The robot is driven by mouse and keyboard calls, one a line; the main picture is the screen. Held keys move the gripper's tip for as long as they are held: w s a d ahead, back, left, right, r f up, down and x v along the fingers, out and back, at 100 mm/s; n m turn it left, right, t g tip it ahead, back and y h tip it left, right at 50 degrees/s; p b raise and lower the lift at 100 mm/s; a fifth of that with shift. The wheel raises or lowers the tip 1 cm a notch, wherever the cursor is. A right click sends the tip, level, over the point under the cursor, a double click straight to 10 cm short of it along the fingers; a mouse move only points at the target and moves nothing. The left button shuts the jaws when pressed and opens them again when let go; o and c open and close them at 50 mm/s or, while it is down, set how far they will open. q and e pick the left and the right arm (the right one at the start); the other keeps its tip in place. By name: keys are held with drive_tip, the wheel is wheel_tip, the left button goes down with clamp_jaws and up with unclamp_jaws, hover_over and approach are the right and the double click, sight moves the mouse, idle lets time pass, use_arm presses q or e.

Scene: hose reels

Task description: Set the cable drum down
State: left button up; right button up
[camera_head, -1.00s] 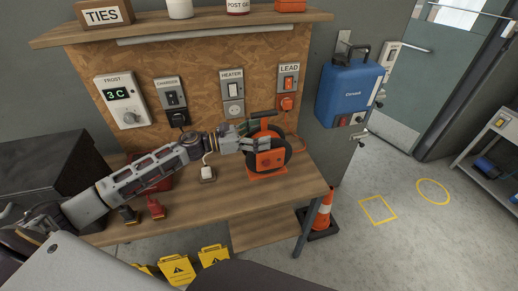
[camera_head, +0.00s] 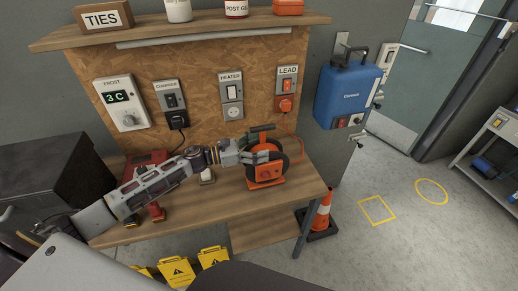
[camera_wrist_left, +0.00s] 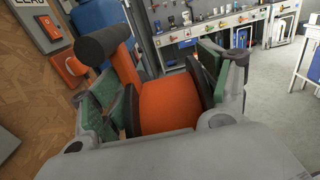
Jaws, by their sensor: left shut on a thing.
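The cable drum (camera_head: 268,173), orange with black flanges and a black top handle, is upright at the right part of the workbench (camera_head: 215,205). Its orange foot is at or just above the wooden top; I cannot tell whether it touches. My left gripper (camera_head: 260,156) reaches in from the left and is shut on the drum. In the left wrist view the green-padded fingers of the gripper (camera_wrist_left: 163,85) lie on both sides of the drum (camera_wrist_left: 168,105), with its handle leaning up to the left. My right gripper is not in view.
An orange lead runs behind the drum near the LEAD socket (camera_head: 285,103). A white plug (camera_head: 207,176) lies left of the drum. Red-and-black tools (camera_head: 156,212) lie at the left front. The bench top right of the drum is clear; a traffic cone (camera_head: 321,214) stands beyond its edge.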

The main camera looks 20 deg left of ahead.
use_arm(q)
drive_tip(key=shift+f, duration=0.45)
drive_tip(key=o, duration=2.1)
drive_tip(key=shift+f, duration=0.2)
drive_tip(key=shift+r, duration=0.15)
drive_tip(key=shift+s+a, duration=0.3)
drive_tip(key=shift+a, duration=0.1)
drive_tip(key=shift+b+v, duration=1.25)
drive_tip(key=shift+v, duration=4.25)
